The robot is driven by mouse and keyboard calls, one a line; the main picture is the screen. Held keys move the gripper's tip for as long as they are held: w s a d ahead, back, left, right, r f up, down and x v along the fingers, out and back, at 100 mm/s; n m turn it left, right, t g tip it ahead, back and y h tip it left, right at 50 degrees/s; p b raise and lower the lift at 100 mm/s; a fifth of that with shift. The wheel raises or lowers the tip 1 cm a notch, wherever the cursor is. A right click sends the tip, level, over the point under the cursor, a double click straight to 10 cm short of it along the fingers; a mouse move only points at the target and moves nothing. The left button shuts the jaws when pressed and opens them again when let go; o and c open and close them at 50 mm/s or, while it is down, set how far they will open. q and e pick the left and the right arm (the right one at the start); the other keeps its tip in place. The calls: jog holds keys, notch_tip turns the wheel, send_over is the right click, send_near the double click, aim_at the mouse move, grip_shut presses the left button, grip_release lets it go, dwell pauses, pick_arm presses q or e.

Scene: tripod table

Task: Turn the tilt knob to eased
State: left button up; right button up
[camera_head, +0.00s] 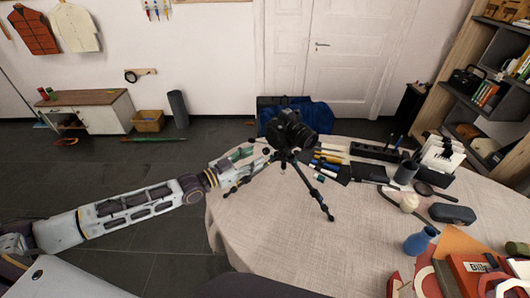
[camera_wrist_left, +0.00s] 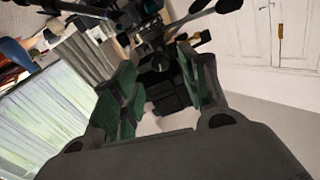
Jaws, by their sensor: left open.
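My left gripper (camera_head: 254,160) reaches in from the left, close beside the tripod head just below the camera. In the left wrist view the gripper (camera_wrist_left: 158,68) is open, its green-padded fingers apart on either side of dark tripod-head parts (camera_wrist_left: 163,82). I cannot tell whether the fingers touch them. The tilt knob is not clearly distinguishable, and its setting cannot be read. My right gripper is not in view.
The table (camera_head: 270,235) has a pale cloth, bare at its near left. Pens, a dark cup (camera_head: 405,172), a glasses case (camera_head: 452,214), a blue vase (camera_head: 419,241) and books (camera_head: 475,275) crowd the right side. A blue bag (camera_head: 310,113) lies behind the tripod.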

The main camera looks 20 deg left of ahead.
aim_at(264, 152)
pick_arm(q)
jog(key=shift+x, duration=2.9)
jog(key=shift+c, duration=0.2)
grip_shut()
